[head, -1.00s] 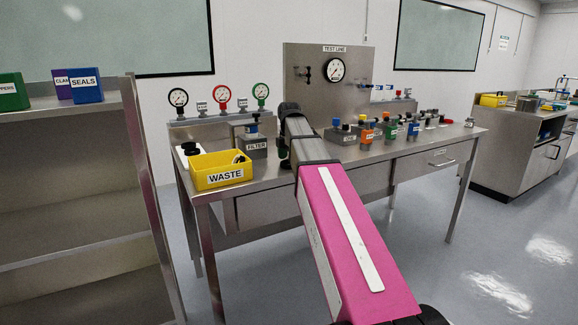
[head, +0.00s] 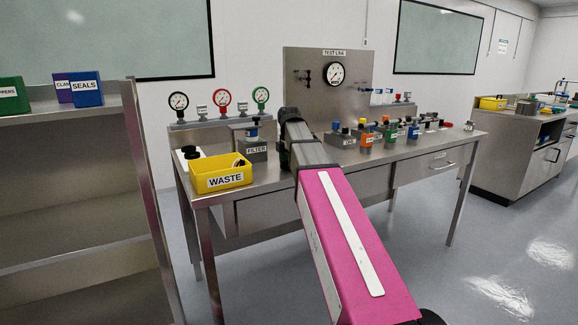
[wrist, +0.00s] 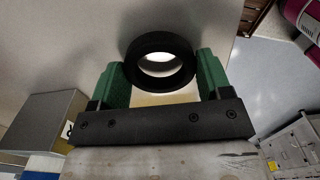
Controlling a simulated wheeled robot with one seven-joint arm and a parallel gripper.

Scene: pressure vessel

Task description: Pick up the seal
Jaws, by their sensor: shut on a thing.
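The seal (wrist: 160,42) is a thick black ring in the wrist view. It sits between the two green fingers of my gripper (wrist: 161,64), which is shut on it. Pale light shows through the ring's hole. In the head view my arm reaches over the left part of the steel bench, and the ring cannot be made out there. A blue box labelled SEALS (head: 87,88) stands on top of the shelf unit at the left.
A yellow WASTE bin (head: 222,180) and a FILTER block (head: 256,149) stand on the bench (head: 290,178) left of my arm. Several coloured fittings stand to the right. Gauges and a TEST LINE panel (head: 350,100) rise behind. Floor is open at the right.

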